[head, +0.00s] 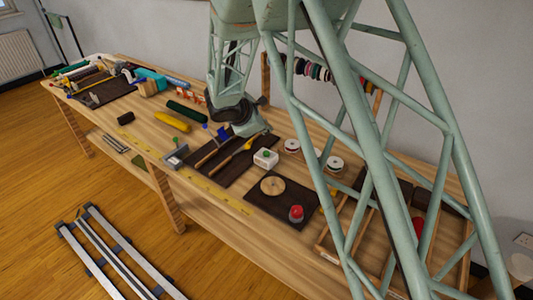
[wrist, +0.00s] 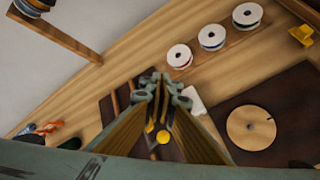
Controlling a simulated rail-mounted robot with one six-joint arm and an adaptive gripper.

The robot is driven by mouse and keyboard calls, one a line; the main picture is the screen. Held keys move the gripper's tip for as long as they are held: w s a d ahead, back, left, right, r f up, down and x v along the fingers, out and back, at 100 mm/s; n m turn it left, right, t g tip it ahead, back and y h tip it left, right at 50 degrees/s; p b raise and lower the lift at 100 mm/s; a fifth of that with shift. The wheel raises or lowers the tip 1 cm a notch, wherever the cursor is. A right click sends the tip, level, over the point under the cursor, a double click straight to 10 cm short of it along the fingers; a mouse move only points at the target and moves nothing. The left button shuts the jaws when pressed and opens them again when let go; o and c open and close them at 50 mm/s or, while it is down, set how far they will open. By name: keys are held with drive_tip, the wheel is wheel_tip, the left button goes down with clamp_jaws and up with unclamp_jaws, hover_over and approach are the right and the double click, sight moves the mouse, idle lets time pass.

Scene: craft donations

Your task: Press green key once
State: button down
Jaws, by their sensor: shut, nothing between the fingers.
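The green key (head: 266,154) is a small green button on top of a white box (head: 265,160), on the bench in the head view. In the wrist view only part of the white box (wrist: 197,103) shows, beside my fingers; the green top is hidden there. My gripper (head: 254,130) is above the bench, behind and left of the box in the head view. Its fingers (wrist: 160,82) are shut and empty in the wrist view. I cannot tell its exact height over the bench; it appears apart from the key.
A dark mat with a wooden disc (head: 272,185) and a red button (head: 296,212) lies in front of the box. White spools (wrist: 212,37) stand behind it. A dark mat with tools (head: 222,155) is to the left. A wooden tray (head: 325,243) is at right.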

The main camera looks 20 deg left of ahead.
drive_tip(key=shift+f, duration=0.1)
drive_tip(key=b, duration=0.2)
hover_over(267, 153)
drive_tip(key=shift+s+f, duration=0.15)
drive_tip(key=shift+f, duration=2.95)
drive_tip(key=shift+f+b, duration=1.15)
drive_tip(key=shift+b, duration=0.25)
drive_tip(key=shift+f+b, duration=0.95)
drive_tip(key=shift+b, duration=0.45)
drive_tip(key=shift+r, duration=0.2)
drive_tip(key=shift+r+p, duration=0.3)
drive_tip(key=shift+r, duration=0.4)
drive_tip(key=shift+r, duration=0.1)
drive_tip(key=shift+r+p, duration=1.15)
drive_tip(key=shift+r, duration=1.25)
